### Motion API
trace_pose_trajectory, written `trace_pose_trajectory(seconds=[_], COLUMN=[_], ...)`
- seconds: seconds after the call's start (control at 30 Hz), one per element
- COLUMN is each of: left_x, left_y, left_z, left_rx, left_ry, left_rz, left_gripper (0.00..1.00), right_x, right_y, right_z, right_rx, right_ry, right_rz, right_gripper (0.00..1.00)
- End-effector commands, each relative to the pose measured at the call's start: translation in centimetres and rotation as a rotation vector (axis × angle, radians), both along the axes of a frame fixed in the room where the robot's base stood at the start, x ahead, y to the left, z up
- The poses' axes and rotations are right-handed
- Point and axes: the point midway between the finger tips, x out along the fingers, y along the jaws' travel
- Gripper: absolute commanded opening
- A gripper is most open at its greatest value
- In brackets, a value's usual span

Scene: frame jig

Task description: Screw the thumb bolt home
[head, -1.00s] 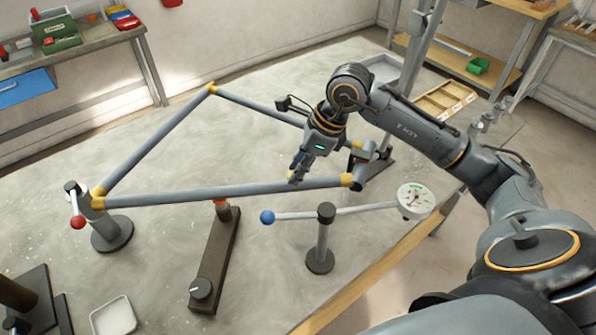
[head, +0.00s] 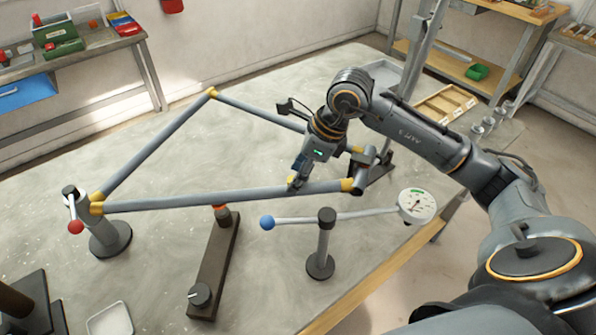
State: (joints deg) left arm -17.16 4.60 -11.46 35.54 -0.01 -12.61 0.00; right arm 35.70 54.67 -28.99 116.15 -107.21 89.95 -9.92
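A grey tube frame with yellow joints (head: 160,201) lies across the jig. My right gripper (head: 296,181) is over the near tube, just left of its right-hand yellow joint (head: 347,185). Its fingertips are at or against the tube; their gap is hidden, so I cannot tell whether they grip it. No thumb bolt can be picked out for certain. A dark round knob (head: 200,294) sits on the near end of a dark bar (head: 217,262), whose orange-red tip (head: 222,213) is under the near tube. My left gripper is out of view.
A clamp post with a red-ball lever (head: 76,227) stands at the frame's left corner. A blue-ball lever (head: 267,222) on a post (head: 323,245) reaches to a dial gauge (head: 416,206). A white tray (head: 110,320) lies at front left.

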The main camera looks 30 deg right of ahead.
Motion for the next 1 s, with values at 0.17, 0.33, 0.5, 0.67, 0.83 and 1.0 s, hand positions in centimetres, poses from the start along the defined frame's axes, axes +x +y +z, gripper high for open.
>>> trace_pose_trajectory(seconds=[0.17,0.33,0.5,0.67,0.83,1.0], left_x=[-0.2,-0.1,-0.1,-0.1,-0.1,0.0], left_y=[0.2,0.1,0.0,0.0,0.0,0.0], left_z=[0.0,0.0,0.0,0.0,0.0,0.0], left_rx=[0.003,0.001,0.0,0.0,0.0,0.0], left_ry=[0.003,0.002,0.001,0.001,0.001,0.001], left_rz=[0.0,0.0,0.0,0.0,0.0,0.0], left_gripper=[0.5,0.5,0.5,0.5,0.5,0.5], right_x=[-0.1,-0.6,-1.4,-2.2,-2.6,-2.8], right_y=[-0.1,-0.9,-2.1,-2.9,-3.5,-3.7], right_z=[0.3,2.5,6.0,8.8,10.6,11.1], right_rx=[-0.001,-0.003,-0.003,-0.001,0.0,-0.001], right_ry=[0.0,-0.004,-0.004,-0.004,-0.002,0.001], right_rz=[0.0,-0.001,-0.002,-0.002,-0.002,0.0], right_gripper=[0.5,0.5,0.5,0.5,0.5,0.5])
